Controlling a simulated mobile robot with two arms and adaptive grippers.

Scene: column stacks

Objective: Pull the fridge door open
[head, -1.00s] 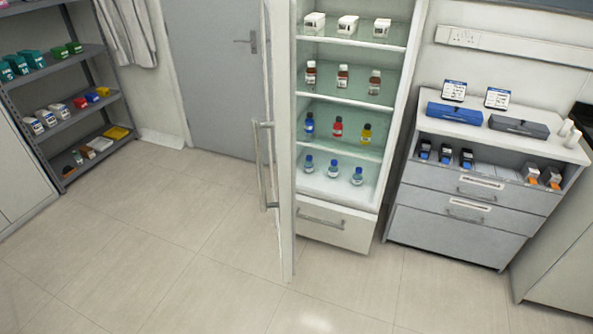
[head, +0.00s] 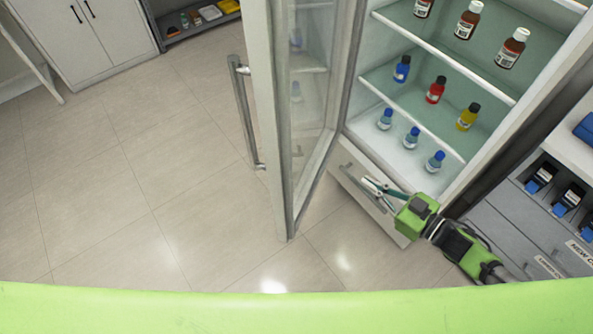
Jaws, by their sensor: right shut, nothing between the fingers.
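The fridge door (head: 268,130) stands open, swung out toward me, with its glass pane facing the shelves. Its long metal handle (head: 243,115) is on the door's left, outer side. The fridge (head: 455,165) is open, and its shelves hold bottles. My right gripper (head: 368,187) is shut and empty. It is in front of the fridge's lower drawer, to the right of the door's free edge, on the inner side of the door. It is apart from the handle. Whether it touches the door or drawer I cannot tell. My left gripper is not in view.
Brown bottles (head: 467,20), coloured bottles (head: 436,90) and clear blue-capped bottles (head: 411,138) stand on the fridge shelves. A grey drawer cabinet (head: 500,225) is close on the right. A white cupboard (head: 85,35) is at the upper left. The floor left of the door is clear.

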